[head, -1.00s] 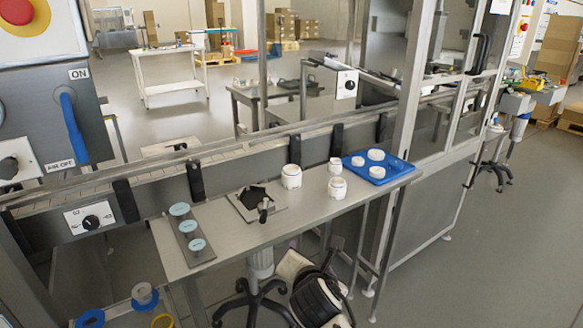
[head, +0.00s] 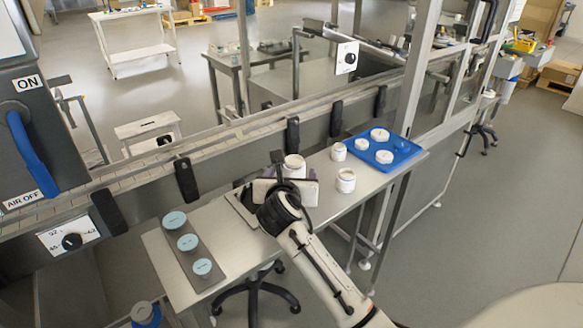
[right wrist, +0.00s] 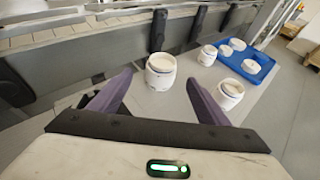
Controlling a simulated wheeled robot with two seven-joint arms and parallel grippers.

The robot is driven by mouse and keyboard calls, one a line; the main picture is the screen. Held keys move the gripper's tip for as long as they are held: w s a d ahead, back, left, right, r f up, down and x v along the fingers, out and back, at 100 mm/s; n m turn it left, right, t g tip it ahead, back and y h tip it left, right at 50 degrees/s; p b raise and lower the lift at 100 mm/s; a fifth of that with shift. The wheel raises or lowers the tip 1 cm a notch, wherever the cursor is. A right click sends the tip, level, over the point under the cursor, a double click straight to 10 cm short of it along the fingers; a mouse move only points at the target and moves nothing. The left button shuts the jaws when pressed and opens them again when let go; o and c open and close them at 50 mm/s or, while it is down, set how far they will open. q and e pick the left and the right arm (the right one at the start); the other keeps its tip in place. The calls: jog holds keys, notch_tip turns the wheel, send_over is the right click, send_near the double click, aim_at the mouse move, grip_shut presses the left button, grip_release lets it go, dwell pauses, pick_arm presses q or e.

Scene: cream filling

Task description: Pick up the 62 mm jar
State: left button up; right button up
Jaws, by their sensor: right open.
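Three white jars stand upright on the steel side table. The largest-looking jar (head: 294,164) is partly hidden behind my right gripper (head: 293,178); it also shows in the right wrist view (right wrist: 160,72). A smaller jar (head: 338,151) and a middle-sized jar (head: 346,180) stand to its right. No size marking is readable. My right gripper is open and empty; in the right wrist view its dark fingers (right wrist: 160,79) point toward the largest-looking jar, which appears between and ahead of the tips. I cannot tell whether they touch it. My left gripper is not in view.
A blue tray (head: 407,151) with several white lids stands at the table's right end. A grey strip (head: 211,284) with three light-blue discs lies at the left. The conveyor rail with black brackets (head: 292,134) runs behind the jars.

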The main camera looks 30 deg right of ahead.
aim_at(293, 170)
jog(key=x, duration=0.6)
jog(key=shift+w+d+f, duration=0.2)
jog(key=shift+d+f, duration=0.05)
jog(key=shift+f, duration=0.1)
jog(key=shift+r, duration=0.1)
jog(key=c, duration=1.2)
